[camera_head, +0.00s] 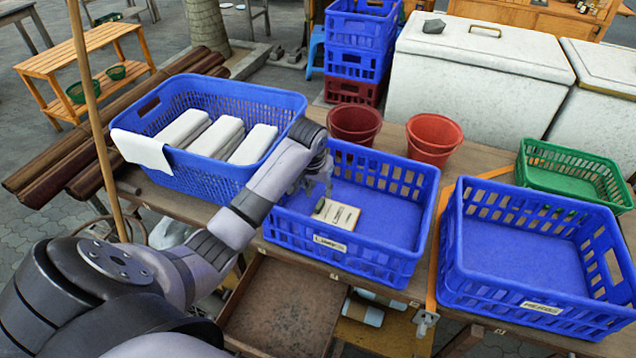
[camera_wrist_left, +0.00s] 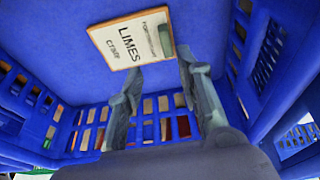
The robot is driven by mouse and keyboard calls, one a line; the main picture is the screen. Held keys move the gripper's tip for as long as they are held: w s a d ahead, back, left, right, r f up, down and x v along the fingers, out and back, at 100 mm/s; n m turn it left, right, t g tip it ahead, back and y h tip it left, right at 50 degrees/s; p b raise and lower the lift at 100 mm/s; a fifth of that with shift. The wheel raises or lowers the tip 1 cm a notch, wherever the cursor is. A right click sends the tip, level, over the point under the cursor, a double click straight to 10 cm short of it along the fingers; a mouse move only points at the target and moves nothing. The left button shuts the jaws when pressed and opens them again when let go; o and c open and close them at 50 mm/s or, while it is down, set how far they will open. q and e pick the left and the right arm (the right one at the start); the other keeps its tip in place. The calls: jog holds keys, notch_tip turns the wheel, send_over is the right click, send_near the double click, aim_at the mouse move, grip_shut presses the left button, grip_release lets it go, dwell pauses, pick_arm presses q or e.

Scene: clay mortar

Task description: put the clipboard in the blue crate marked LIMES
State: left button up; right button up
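The clipboard (camera_head: 340,215), a pale sheet with a dark clip, lies inside the middle blue crate (camera_head: 402,262), apparently flat on its floor. That crate's front label is partly unreadable and starts with L. In the left wrist view the clipboard (camera_wrist_left: 130,38) reads LIMES and sits just beyond my fingertips. My left gripper (camera_head: 318,180) reaches down into this crate, just behind the clipboard. In the left wrist view its fingers (camera_wrist_left: 160,76) stand apart with nothing held between them. My right gripper is not in view.
A blue basket (camera_head: 200,90) with white bundles stands at the left. Another blue crate (camera_head: 520,250), empty, is at the right. A green basket (camera_head: 572,172) and red pots (camera_head: 433,135) stand behind. An open drawer (camera_head: 275,300) lies below the front edge.

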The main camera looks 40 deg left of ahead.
pick_arm(q)
jog(key=shift+v, duration=1.4)
